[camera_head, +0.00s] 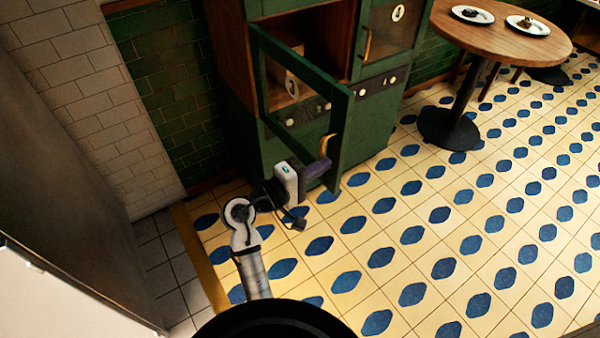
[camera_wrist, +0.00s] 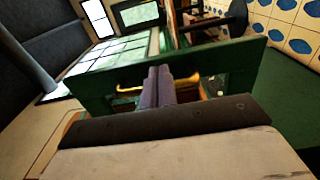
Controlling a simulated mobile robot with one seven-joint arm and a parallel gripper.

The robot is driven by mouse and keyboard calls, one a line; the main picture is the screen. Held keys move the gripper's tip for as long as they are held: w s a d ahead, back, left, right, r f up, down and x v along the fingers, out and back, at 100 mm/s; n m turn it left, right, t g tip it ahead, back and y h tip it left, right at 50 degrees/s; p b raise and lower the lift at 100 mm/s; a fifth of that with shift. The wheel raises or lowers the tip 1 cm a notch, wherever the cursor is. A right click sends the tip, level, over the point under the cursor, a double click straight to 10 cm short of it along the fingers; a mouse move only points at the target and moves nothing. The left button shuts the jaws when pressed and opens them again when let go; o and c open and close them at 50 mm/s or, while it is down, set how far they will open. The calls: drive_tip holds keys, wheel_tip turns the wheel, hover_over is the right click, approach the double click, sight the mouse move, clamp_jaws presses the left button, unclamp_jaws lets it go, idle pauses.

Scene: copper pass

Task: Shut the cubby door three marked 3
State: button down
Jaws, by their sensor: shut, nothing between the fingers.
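The cubby door marked 3 (camera_head: 343,125) is a green-framed glass door. It stands wide open, swung out from the left part of the green cabinet. Its round 3 plate (camera_head: 292,84) shows on the pane. A curved brass handle (camera_head: 325,146) is on the door's free edge side. My gripper (camera_head: 322,167) is shut and empty, with its purple-grey fingers just below the handle at the door's face. In the wrist view the fingers (camera_wrist: 160,82) point at the green door frame (camera_wrist: 220,57), and the brass handle (camera_wrist: 130,90) shows on both sides of them. Contact cannot be told.
The cubby door marked 4 (camera_head: 390,30) is at the right of the cabinet and looks shut. A round wooden table (camera_head: 470,35) with plates stands farther right. The tiled floor (camera_head: 400,240) in front is clear.

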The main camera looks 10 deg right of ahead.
drive_tip(key=shift+x, duration=1.2)
